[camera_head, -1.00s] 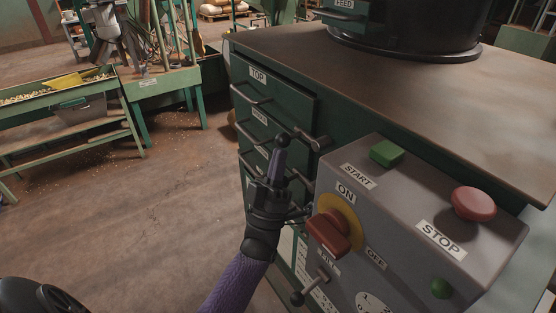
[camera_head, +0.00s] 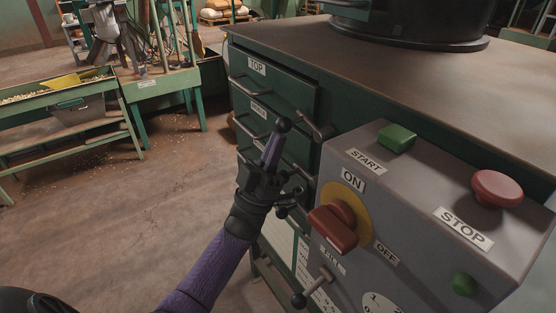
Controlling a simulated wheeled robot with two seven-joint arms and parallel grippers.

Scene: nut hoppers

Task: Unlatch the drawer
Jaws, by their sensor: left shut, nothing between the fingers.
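The green cabinet carries a stack of drawers. The top drawer (camera_head: 285,88) bears a TOP label, and the middle drawer (camera_head: 272,118) below it bears a partly readable label. Both look closed and have bar handles. A dark latch lever (camera_head: 318,129) sits at the right edge of the drawers. My left gripper (camera_head: 273,150) is shut and empty, pointing up in front of the lower drawers and hiding part of their fronts. A dark round knob (camera_head: 283,124) shows at its tip; I cannot tell whether they touch. My right gripper is not in view.
The grey control box (camera_head: 400,205) juts out right of my gripper, with a red ON/OFF switch (camera_head: 334,226), a green START button (camera_head: 397,138) and a red STOP button (camera_head: 497,188). A ball-ended lever (camera_head: 311,288) is below. Open floor lies left.

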